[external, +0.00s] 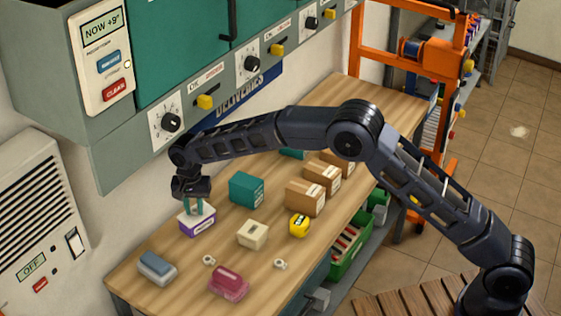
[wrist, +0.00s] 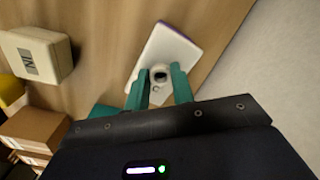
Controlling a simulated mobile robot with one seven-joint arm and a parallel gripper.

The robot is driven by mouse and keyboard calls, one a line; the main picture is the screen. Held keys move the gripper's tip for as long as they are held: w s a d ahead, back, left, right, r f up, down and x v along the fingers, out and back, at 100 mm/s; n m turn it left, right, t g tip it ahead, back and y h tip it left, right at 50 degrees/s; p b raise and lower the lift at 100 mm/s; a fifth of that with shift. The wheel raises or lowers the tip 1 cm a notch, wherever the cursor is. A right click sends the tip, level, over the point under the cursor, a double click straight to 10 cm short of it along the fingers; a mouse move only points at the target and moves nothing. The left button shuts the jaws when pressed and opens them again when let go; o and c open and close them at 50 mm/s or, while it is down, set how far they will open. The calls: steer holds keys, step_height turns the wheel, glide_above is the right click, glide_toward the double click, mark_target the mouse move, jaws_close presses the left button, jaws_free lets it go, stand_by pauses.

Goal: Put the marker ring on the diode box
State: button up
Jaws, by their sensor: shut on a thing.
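My gripper (external: 194,207) points down over a white box with a purple lower band and a label (external: 198,225). In the wrist view, its teal fingers (wrist: 160,88) are shut on a small pale marker ring (wrist: 160,73). The white top of the same box (wrist: 172,48) lies behind the ring. I cannot tell whether the ring touches the box top. The box's label is too small to read, so I cannot confirm it is the diode box. The held ring is hard to make out in the external view.
Two other small rings (external: 209,260) (external: 280,264) lie on the wooden bench (external: 180,291). A cream box (external: 252,234), teal box (external: 246,189), yellow tape measure (external: 299,224), brown cartons (external: 305,196), grey-blue case (external: 157,268) and red case (external: 229,283) stand around. A cabinet overhangs the back.

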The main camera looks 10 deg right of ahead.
mark_target(195, 214)
steer(key=o, duration=1)
steer(key=shift+c, duration=0.2)
step_height(195, 214, up, 8)
steer(key=shift+f, duration=0.1)
